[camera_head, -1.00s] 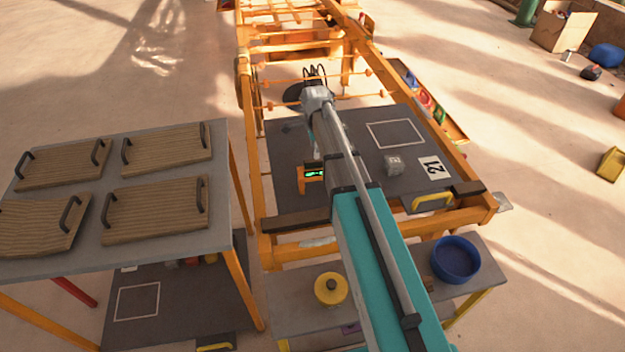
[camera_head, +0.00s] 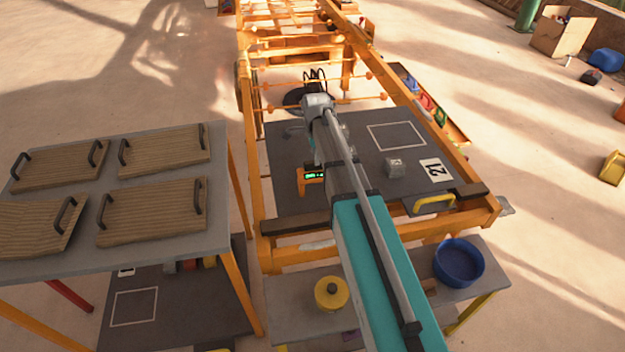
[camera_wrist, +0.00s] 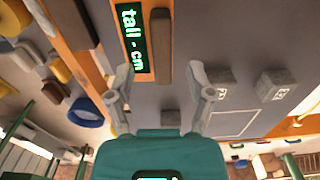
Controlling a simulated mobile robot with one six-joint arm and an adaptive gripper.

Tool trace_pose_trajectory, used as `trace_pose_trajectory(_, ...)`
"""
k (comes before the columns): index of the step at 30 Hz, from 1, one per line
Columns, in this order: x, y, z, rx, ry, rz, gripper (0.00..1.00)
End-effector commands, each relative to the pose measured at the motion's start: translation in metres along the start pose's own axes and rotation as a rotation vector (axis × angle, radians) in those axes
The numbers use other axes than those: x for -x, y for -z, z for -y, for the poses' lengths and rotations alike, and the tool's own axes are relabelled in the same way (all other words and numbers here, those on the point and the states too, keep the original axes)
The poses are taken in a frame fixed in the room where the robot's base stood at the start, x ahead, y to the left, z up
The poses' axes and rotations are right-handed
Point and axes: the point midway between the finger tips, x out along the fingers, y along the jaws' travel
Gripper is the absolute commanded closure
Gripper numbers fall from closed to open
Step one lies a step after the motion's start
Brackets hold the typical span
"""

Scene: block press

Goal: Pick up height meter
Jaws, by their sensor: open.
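The height meter (camera_head: 312,176) is a small orange device with a black panel and green glowing characters, on the grey table left of my arm. In the wrist view, its display (camera_wrist: 131,38) reads "tall - cm", and a brown-grey bar stands beside it. My gripper (camera_wrist: 162,72) is open, with nothing between its fingers. In the wrist view the display lies beyond the fingertips, nearer the left finger. In the head view my arm and wrist cover part of the table beside the meter, and the gripper is largely hidden.
An orange frame (camera_head: 252,165) surrounds the table. A blue bowl (camera_head: 458,262) and a yellow round object (camera_head: 331,293) sit on a lower shelf in front.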

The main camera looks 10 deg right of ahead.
Motion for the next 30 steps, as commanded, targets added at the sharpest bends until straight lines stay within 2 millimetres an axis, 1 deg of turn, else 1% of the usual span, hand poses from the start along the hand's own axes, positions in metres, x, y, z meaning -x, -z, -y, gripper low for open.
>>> trace_pose_trajectory(1, -0.008, 0.0, 0.001, 0.0, 0.0, 0.0, 0.31)
trace_pose_trajectory(3, -0.014, 0.001, 0.002, 0.0, 0.0, 0.0, 0.31)
trace_pose_trajectory(13, -0.035, 0.001, 0.002, 0.0, 0.0, 0.0, 0.31)
trace_pose_trajectory(18, -0.039, 0.001, 0.002, 0.0, 0.0, 0.0, 0.31)
trace_pose_trajectory(30, -0.038, 0.001, 0.002, 0.0, 0.0, 0.0, 0.31)
